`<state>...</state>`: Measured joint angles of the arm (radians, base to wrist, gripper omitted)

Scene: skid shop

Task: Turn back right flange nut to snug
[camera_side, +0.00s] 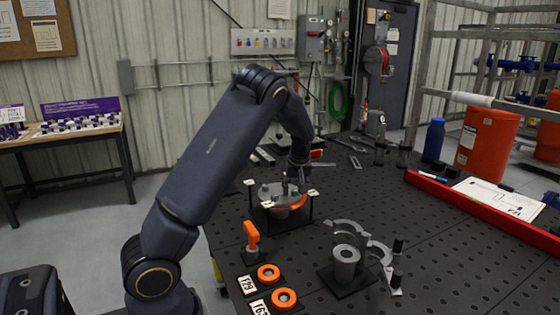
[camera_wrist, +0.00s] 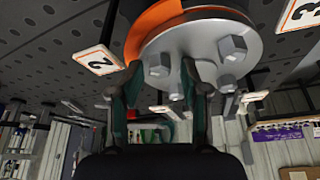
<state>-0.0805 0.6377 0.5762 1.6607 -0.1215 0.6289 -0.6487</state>
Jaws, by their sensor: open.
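The flange (camera_side: 270,190) is a grey metal disc over an orange ring, on a black stand on the bench. In the wrist view the disc (camera_wrist: 205,40) fills the top, with several hex nuts on its face. One nut (camera_wrist: 157,71) shows between my two fingers, with a gap visible on each side. Another nut (camera_wrist: 232,48) is to the right. My gripper (camera_side: 301,180) points down over the flange's right part; its open fingers also show in the wrist view (camera_wrist: 160,78). Which nut is the back right one I cannot tell for sure.
Numbered tags, including tag 2 (camera_wrist: 97,59) and tag 3 (camera_wrist: 300,12), surround the flange. A red rail (camera_side: 480,214) edges the right side.

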